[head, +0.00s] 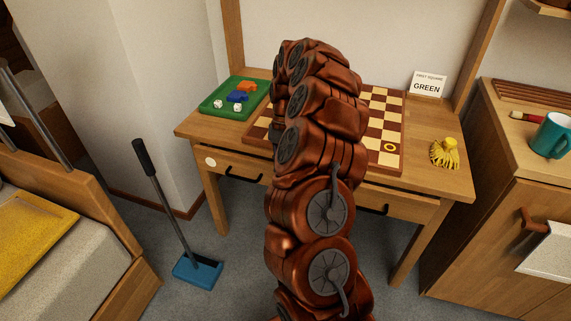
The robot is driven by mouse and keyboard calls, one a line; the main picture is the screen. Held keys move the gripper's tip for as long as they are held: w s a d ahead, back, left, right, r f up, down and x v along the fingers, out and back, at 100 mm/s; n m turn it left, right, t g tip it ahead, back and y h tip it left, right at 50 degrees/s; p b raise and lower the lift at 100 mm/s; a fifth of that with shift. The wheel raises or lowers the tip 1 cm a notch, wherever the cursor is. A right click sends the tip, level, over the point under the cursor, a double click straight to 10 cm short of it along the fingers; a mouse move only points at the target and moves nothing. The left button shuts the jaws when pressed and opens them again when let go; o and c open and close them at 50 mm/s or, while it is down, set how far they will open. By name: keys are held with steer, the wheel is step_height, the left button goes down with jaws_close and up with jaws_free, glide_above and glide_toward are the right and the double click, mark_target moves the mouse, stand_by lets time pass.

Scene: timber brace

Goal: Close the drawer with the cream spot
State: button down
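The wooden desk (189,130) stands against the wall in the head view. Under its top on the left is a drawer front (226,166) with a round cream spot (211,162) and a dark handle (243,177). My arm covers the right part of this drawer front. I cannot tell from this angle how far the drawer stands out. A second drawer front (408,206) shows to the right of my arm, with part of a dark handle. My reddish-brown arm rises in front of the middle of the desk. My gripper is not visible.
A blue dustpan (197,271) stands on the floor at left. A cabinet (470,230) stands at right.

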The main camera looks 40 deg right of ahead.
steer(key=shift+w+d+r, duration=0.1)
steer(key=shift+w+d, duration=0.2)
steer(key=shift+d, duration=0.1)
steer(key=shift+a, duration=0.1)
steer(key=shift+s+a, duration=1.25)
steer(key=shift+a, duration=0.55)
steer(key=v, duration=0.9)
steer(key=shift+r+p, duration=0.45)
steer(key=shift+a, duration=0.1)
